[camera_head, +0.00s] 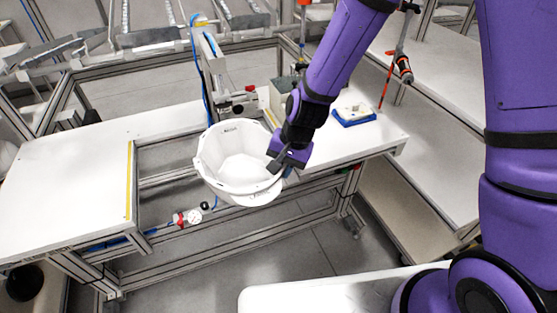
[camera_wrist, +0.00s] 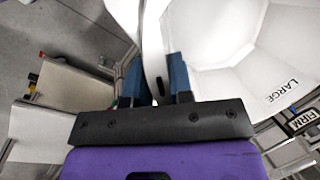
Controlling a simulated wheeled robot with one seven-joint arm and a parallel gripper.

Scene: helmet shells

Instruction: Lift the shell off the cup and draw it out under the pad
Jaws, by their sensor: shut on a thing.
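The white helmet shell (camera_head: 237,160) sits open side up, like a bowl, in the gap between two white worktops. My gripper (camera_head: 279,163) is shut on its right rim. In the wrist view, the two blue fingers of my gripper (camera_wrist: 155,82) stand on either side of the shell's wall. The shell (camera_wrist: 225,30) fills the upper right there, with "LARGE" printed on it. I cannot see the cup; the shell hides what is under it. I cannot clearly make out the pad, and cannot tell whether the shell touches the cup.
A metal post (camera_head: 210,68) with a blue hose stands right behind the shell. Black and red fittings (camera_head: 238,98) sit close to the shell's back rim. The left worktop (camera_head: 65,175) is clear. A blue-based white item (camera_head: 353,115) lies on the right worktop.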

